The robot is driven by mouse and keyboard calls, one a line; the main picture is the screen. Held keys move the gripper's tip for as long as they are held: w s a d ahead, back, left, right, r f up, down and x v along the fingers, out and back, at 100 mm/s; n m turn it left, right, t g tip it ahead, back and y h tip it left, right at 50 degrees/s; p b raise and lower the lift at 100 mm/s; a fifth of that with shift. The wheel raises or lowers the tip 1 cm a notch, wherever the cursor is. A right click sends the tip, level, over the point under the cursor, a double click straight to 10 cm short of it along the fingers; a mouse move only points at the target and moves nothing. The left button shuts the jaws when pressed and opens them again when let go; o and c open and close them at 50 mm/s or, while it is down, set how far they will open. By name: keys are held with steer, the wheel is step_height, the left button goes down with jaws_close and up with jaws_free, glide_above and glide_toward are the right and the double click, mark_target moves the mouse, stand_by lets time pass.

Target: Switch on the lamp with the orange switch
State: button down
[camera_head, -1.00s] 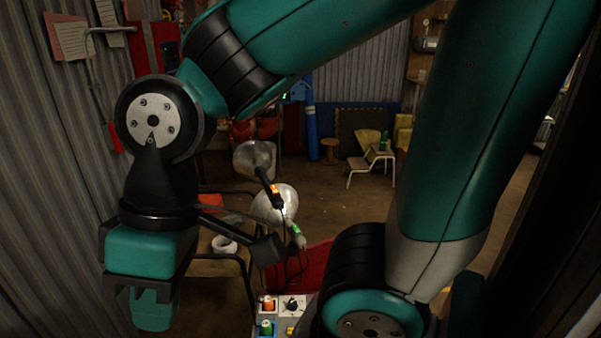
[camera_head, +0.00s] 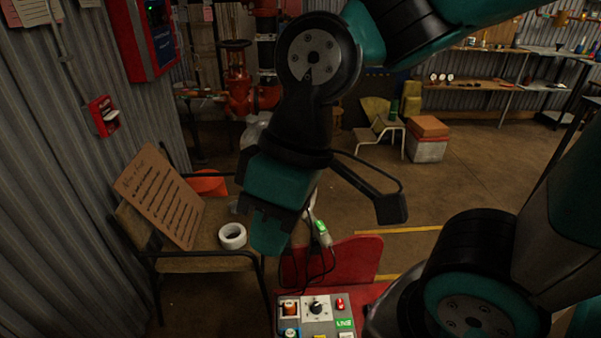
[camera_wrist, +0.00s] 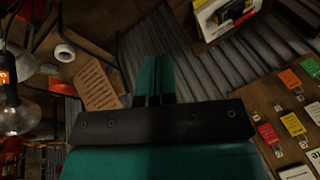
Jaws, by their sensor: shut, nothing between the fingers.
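In the wrist view, a lamp with a black holder and an orange switch (camera_wrist: 4,77) is cut off at the left edge. Its clear glass bulb (camera_wrist: 18,118) looks unlit. In the head view my arm hides the orange switch. A glass bulb (camera_head: 255,128) shows partly behind my wrist. A second lamp holder with a green switch (camera_head: 322,231) hangs right of my gripper. My gripper (camera_head: 270,236) is shut and empty, pointing down in front of the hanging lamps. In the wrist view its fingers (camera_wrist: 154,78) are together, well right of the orange switch.
A chair (camera_head: 205,262) at the left holds a cardboard sign (camera_head: 160,197) and a white tape roll (camera_head: 232,236). A control box (camera_head: 318,315) with a knob and buttons stands below. A red panel (camera_head: 345,262) is behind it. Tags on a board (camera_wrist: 270,110) show in the wrist view.

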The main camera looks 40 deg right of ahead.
steer(key=w+d+m+t+h+p, duration=0.2)
steer(key=w+d+m, duration=0.4)
steer(key=w, duration=0.8)
steer(key=w+d+f+m+h+p, duration=0.1)
steer(key=w+d+f+m, duration=0.1)
steer(key=w+d, duration=0.3)
steer(key=w+d+f+m+h+p, duration=0.1)
steer(key=w+d+f, duration=0.2)
steer(key=d, duration=0.9)
steer(key=w, duration=0.3)
steer(key=shift+w+d+f+m+h, duration=0.2)
steer(key=shift+d+m+h, duration=0.05)
steer(key=shift+m+h, duration=0.15)
steer(key=w+f, duration=0.1)
steer(key=f, duration=0.3)
steer(key=f+p, duration=0.1)
steer(key=f, duration=0.4)
steer(key=w+f+p, duration=0.1)
steer(key=f, duration=0.3)
steer(key=shift+w+d+f, duration=0.25)
steer(key=shift+w+f, duration=0.05)
steer(key=shift+f, duration=0.1)
